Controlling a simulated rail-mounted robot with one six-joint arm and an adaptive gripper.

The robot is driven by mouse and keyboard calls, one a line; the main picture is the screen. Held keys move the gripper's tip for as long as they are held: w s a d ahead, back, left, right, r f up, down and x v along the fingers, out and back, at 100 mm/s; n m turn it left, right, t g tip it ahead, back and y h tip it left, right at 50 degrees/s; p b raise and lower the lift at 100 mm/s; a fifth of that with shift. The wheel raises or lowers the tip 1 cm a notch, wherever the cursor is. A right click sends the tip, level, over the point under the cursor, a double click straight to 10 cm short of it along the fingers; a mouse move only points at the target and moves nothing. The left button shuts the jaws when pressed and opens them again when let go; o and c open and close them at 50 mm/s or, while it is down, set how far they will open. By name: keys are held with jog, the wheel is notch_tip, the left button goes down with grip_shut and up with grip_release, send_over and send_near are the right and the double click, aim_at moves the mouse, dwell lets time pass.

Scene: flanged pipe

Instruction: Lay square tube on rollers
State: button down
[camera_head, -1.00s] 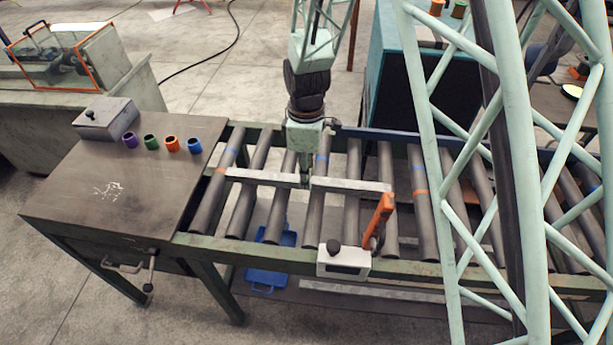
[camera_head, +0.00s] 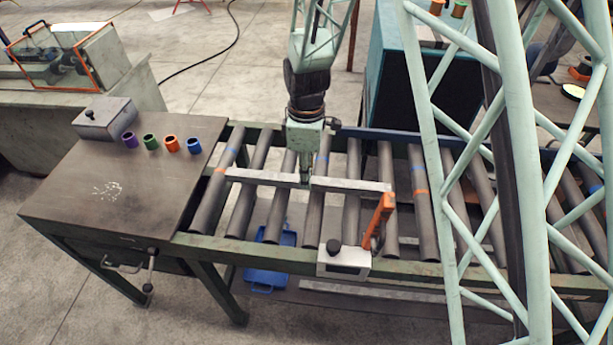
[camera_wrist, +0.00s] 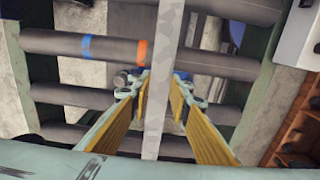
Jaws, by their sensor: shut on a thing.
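The square tube (camera_head: 345,185) is a long light-grey bar lying crosswise over several dark rollers (camera_head: 240,207) of the conveyor. My gripper (camera_head: 305,181) points down at the tube's middle and covers a short part of it. In the wrist view the tube (camera_wrist: 166,75) runs between the yellow-padded fingers of my gripper (camera_wrist: 160,100), which are shut on it. The rollers (camera_wrist: 110,50) show right behind the tube there. Whether the tube touches the rollers or hangs slightly above them, I cannot tell.
A metal table (camera_head: 130,185) with several coloured rings adjoins the rollers on the left. An orange lever (camera_head: 378,222) on a white box (camera_head: 343,261) rises at the front rail, close to the tube's right end. A blue case (camera_head: 268,262) lies below.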

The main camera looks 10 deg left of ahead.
jog(key=shift+f+b, duration=0.4)
jog(key=shift+f, duration=0.15)
dwell(0.4)
jog(key=c, duration=2.3)
grip_release()
jog(key=shift+r, duration=6)
